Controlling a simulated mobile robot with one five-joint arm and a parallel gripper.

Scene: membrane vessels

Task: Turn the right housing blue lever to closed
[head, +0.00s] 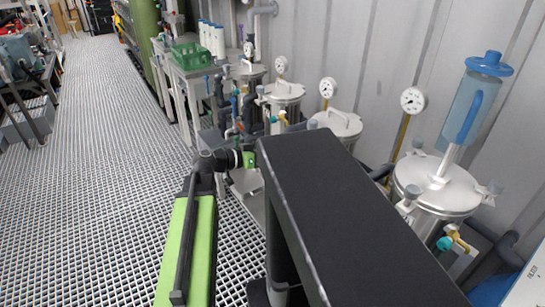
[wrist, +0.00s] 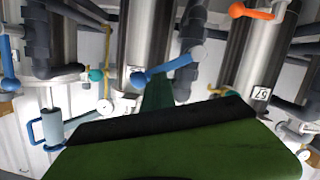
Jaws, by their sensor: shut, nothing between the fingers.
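In the wrist view a blue lever (wrist: 166,65) sits tilted on a valve in front of the steel vessels, its right end higher. My gripper (wrist: 158,90) is shut and empty; its narrow dark green end points up just below this lever. I cannot tell whether they touch. Another blue lever (wrist: 6,55) is at the left edge. Which lever belongs to the right housing is unclear. My black body hides part of the vessel row.
An orange lever (wrist: 250,12) is at upper right in the wrist view, among dark pipes. A clear cylinder with a blue handle (wrist: 40,130) is at lower left. The grating floor (head: 100,180) at left is clear.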

